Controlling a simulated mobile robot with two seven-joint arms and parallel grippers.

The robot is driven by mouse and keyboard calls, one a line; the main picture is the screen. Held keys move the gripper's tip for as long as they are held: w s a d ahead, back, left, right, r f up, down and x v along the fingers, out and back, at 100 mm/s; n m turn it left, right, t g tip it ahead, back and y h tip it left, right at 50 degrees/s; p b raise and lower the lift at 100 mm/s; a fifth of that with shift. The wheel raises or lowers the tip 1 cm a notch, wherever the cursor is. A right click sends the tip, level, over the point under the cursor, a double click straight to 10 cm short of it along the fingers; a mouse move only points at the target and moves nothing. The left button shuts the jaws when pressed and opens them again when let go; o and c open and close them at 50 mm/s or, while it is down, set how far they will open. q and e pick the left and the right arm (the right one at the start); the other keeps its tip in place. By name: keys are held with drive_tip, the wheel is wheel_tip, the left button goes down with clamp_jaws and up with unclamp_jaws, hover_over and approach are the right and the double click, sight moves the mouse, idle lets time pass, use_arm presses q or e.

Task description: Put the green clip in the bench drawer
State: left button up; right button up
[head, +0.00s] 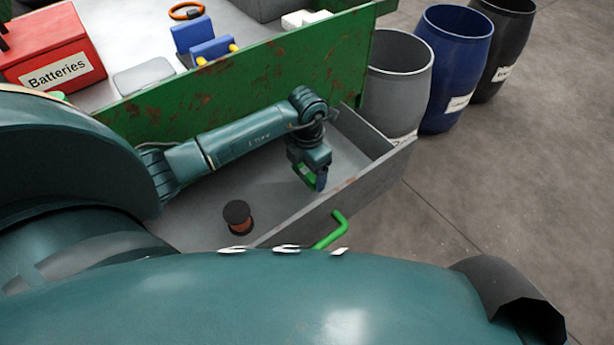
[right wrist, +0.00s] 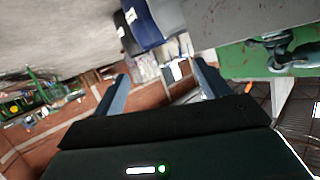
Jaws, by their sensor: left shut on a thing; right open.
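The bench drawer (head: 365,190) is pulled open, a grey tray with a green handle (head: 331,231) on its front. My left gripper (head: 319,185) points down inside the drawer's outline, near its right end. It is shut on the green clip (head: 303,174), which shows as a small green piece beside the fingers. I cannot tell whether the clip touches the drawer floor. My right gripper (right wrist: 160,70) shows only in the right wrist view, open with nothing between its fingers.
A dark-topped reddish spool (head: 238,216) stands in the drawer. The rusty green bench (head: 250,80) above carries a red Batteries box (head: 52,50) and blue and yellow parts (head: 210,49). Grey (head: 398,80), blue (head: 452,60) and black (head: 503,45) barrels stand right.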

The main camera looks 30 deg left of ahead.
use_arm(q)
wheel_tip(320, 180, down, 2)
drive_tip(key=shift+f+b, duration=0.1)
drive_tip(key=shift+b, duration=0.45)
drive_tip(key=shift+f, duration=0.35)
drive_tip(key=shift+r, duration=0.15)
use_arm(e)
drive_tip(key=shift+s+d+r+t, duration=0.25)
drive_tip(key=shift+d+t, duration=0.15)
drive_tip(key=shift+d, duration=0.05)
use_arm(q)
drive_tip(key=o, duration=0.9)
